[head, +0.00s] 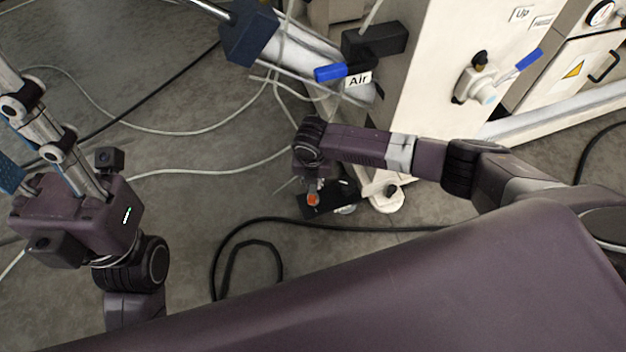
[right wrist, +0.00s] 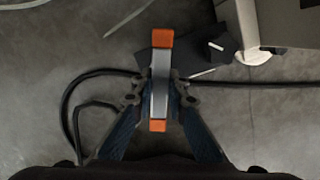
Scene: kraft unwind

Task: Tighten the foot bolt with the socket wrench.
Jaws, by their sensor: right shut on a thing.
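My right gripper (head: 312,186) points down near the floor beside the machine; in the right wrist view (right wrist: 160,98) its two fingers are closed on a grey bar with orange ends, which looks like the socket wrench (right wrist: 160,70). An orange end of the wrench (head: 313,199) shows below the gripper in the head view. A pale round machine foot (head: 385,204) with a dark piece on top stands to the right, apart from the wrench. I cannot make out the foot bolt clearly. My left gripper (head: 25,108) is at the far left; its finger opening is unclear.
A dark flat plate (head: 343,197) lies on the floor under the right gripper, also in the right wrist view (right wrist: 190,52). A black cable (head: 255,222) loops on the floor. Pale hoses (head: 190,172) cross the left side. The machine's cream panel (head: 440,70) rises behind.

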